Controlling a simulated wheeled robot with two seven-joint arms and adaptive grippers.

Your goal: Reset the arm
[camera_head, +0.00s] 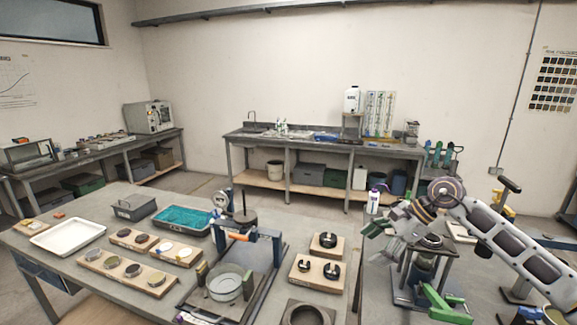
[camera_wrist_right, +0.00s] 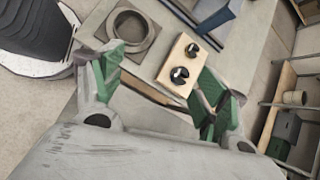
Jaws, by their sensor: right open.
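My right arm comes in from the right in the head view. Its gripper (camera_head: 378,232) is open and empty, with green finger pads, above the right part of the work area. It also shows in the wrist view (camera_wrist_right: 165,92), with nothing between its fingers. A lever frame (camera_head: 262,240) with blue uprights stands on the table left of it. The frame's lever has an orange grip (camera_head: 238,237) and lies roughly level. A round clear dish (camera_head: 226,286) sits at the frame's front. The gripper is apart from this frame. My left gripper is not in view.
Wooden blocks with black knobs (camera_head: 316,270) stand between the lever frame and my right gripper. A square plate with a round hole (camera_head: 307,313) lies in front. A dark metal stand (camera_head: 415,283) is below my right wrist. A white tray (camera_head: 68,237) and teal tray (camera_head: 182,219) are left.

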